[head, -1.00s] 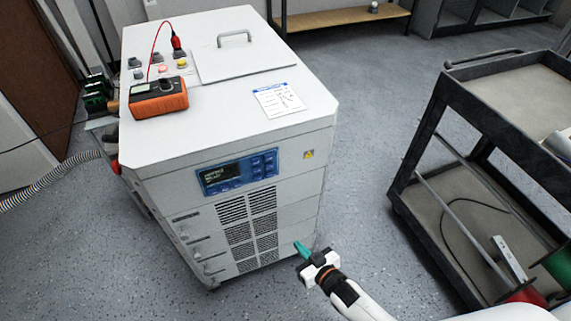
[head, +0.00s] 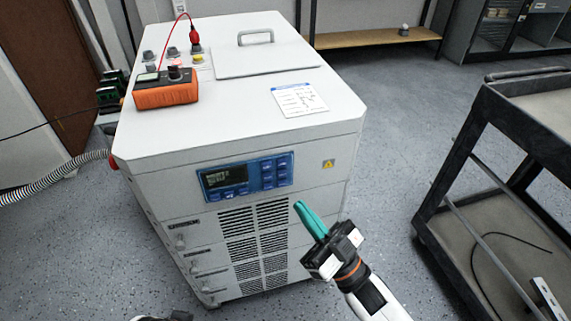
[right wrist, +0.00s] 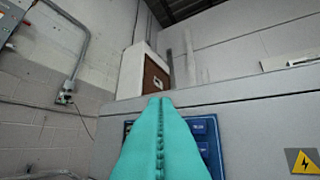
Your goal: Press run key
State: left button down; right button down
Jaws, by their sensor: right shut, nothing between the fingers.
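The white cabinet (head: 180,217) stands in the middle of the head view. Its blue control panel (head: 246,176) has a small lit display (head: 225,176) at left and several blue keys (head: 275,173) at right; the key labels are too small to read. My right gripper (head: 299,205), with teal fingers, is shut and empty, below and to the right of the panel and apart from it. In the right wrist view the teal fingers (right wrist: 161,140) hide the middle of the panel (right wrist: 205,140). Something dark at the bottom edge of the head view may be part of my left arm; its fingers do not show.
An orange meter (head: 166,91) with a red lead sits on the cabinet top beside several knobs. A paper label (head: 299,99) and a handled lid (head: 265,60) are there too. A dark cart (head: 470,150) stands at right. A striped hose (head: 55,178) runs at left.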

aim_at(282, 163)
jog(key=shift+w, duration=0.1)
pick_arm(q)
jog(key=shift+w+d+r+t+b, duration=0.2)
jog(key=shift+w+r+t+b, duration=0.45)
jog(key=shift+b, duration=1)
pick_arm(e)
jog(key=shift+w+a+f, duration=0.1)
jog(key=shift+w+a, duration=0.35)
jog(key=shift+w, duration=0.95)
jog(key=shift+w+a+r, duration=0.1)
jog(key=shift+w+a, duration=0.4)
jog(key=shift+w, duration=0.85)
jog(key=shift+w+a+f, duration=0.1)
jog(key=shift+w+a, duration=0.35)
jog(key=shift+w, duration=0.95)
pick_arm(q)
jog(key=shift+s, duration=0.1)
pick_arm(e)
jog(key=shift+w, duration=0.15)
jog(key=shift+w+a, duration=0.1)
jog(key=shift+w, duration=0.15)
